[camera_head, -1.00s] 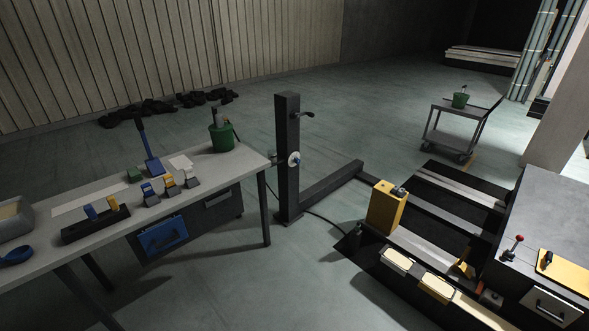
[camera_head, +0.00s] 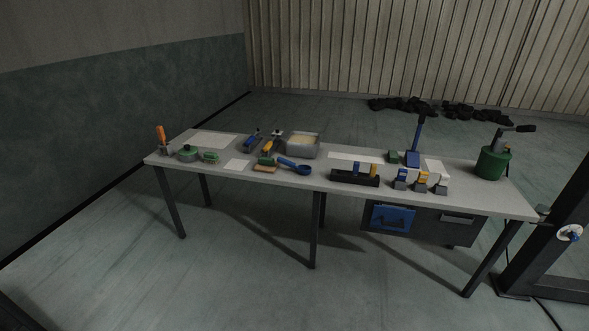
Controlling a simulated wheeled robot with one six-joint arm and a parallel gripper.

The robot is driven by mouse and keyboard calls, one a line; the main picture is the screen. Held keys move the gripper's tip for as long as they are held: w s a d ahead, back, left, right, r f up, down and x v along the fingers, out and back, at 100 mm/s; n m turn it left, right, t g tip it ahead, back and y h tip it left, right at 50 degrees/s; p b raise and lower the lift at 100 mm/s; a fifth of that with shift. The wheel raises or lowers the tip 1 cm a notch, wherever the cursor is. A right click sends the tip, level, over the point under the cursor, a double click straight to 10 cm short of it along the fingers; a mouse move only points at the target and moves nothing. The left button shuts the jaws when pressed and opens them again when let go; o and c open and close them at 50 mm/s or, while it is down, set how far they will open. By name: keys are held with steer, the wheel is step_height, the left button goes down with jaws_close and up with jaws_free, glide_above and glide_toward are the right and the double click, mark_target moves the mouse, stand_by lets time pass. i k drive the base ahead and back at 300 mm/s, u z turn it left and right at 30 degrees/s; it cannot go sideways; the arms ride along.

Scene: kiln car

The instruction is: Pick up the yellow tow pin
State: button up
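A small yellow upright piece (camera_head: 373,170), which looks like the yellow tow pin, stands in a dark rack (camera_head: 345,179) near the front edge of the workbench, right of its middle. A similar blue piece (camera_head: 357,169) stands to its left in the same rack. Their lower parts are hidden in the rack. Another yellow-topped piece (camera_head: 421,176) sits on a grey block further right, between a blue one (camera_head: 402,175) and a pale one (camera_head: 441,181). These are too small to identify surely. My gripper is not in view.
The long workbench (camera_head: 235,180) also holds a blue scoop (camera_head: 295,166), a grey tray (camera_head: 303,149), a blue upright-handled tool (camera_head: 415,145) and a green can (camera_head: 493,162). A drawer unit (camera_head: 435,225) hangs beneath. A dark post (camera_head: 560,240) stands at right. The floor in front is clear.

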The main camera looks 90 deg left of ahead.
mark_target(373, 168)
steer(key=z, duration=0.6)
steer(key=k, duration=0.3)
steer(key=u, duration=2.5)
steer(key=i, duration=1.85)
steer(key=u, duration=0.65)
